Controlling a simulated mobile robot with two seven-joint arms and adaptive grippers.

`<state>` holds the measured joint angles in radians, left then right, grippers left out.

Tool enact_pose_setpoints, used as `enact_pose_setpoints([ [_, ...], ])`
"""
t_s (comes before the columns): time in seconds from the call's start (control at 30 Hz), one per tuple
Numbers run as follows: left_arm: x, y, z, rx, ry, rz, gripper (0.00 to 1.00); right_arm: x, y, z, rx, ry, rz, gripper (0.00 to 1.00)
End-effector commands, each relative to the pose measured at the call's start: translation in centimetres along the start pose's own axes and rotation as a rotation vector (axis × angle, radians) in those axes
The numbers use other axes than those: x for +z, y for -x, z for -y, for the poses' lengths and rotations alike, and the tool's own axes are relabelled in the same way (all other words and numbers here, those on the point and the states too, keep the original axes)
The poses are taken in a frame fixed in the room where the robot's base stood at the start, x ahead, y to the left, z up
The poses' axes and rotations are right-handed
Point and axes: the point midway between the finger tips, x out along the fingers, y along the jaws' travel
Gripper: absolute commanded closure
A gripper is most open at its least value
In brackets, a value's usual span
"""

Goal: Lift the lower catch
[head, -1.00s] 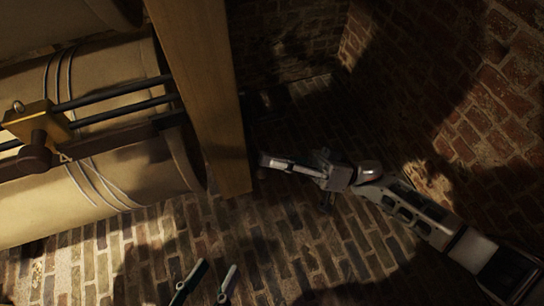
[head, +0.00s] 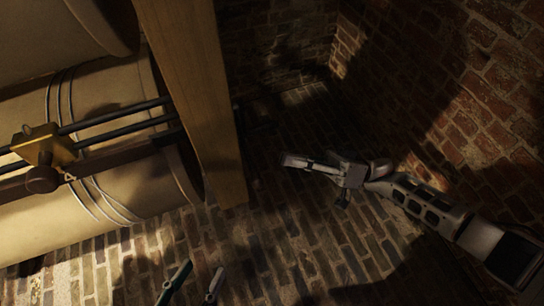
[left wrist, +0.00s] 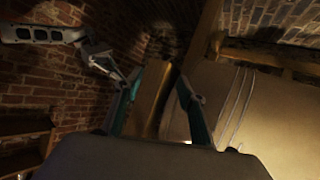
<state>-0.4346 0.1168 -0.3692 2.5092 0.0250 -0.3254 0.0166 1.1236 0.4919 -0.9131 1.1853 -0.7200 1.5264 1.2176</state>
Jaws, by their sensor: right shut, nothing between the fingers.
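A brass block (head: 45,145) sits on dark rods along a big pale cylinder (head: 130,195) at the left of the head view. A dark round knob (head: 42,180) is at its lower side. It is the only catch-like part I see; I cannot tell if it is the lower catch. My left gripper (head: 206,268) is at the bottom of the head view, below and right of the block and well apart. In the left wrist view its fingers (left wrist: 158,82) are spread with nothing held. My right gripper (head: 288,160) is shut and empty, right of the wooden post.
A thick wooden post (head: 190,80) stands between the cylinder and my right gripper. Another pale cylinder (head: 60,35) lies above the first. Brick floor (head: 300,250) is open at the bottom middle. A brick wall (head: 490,110) closes the right side.

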Motion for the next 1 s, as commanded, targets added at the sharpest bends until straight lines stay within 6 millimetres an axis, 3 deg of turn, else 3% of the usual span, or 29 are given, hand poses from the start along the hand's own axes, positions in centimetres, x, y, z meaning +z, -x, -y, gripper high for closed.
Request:
enact_pose_setpoints([
  [0.1, 0.4, -0.1, -0.4, 0.006, 0.035, 0.001, 0.6, 0.0, 2.0, -0.4, 0.001, -0.001, -0.001, 1.0],
  [0.3, 0.4, -0.1, -1.0, 0.016, 0.077, -0.009, 0.6, -0.3, 3.6, -0.6, -0.002, 0.002, -0.002, 1.0],
  [0.9, 0.2, -0.2, -1.1, 0.018, 0.083, -0.014, 0.6, -0.5, 3.8, -0.5, -0.005, 0.005, -0.002, 1.0],
  [1.0, 0.0, -0.1, -1.0, 0.015, 0.075, -0.016, 0.6, -1.4, 3.3, -0.1, -0.009, 0.018, 0.002, 1.0],
])
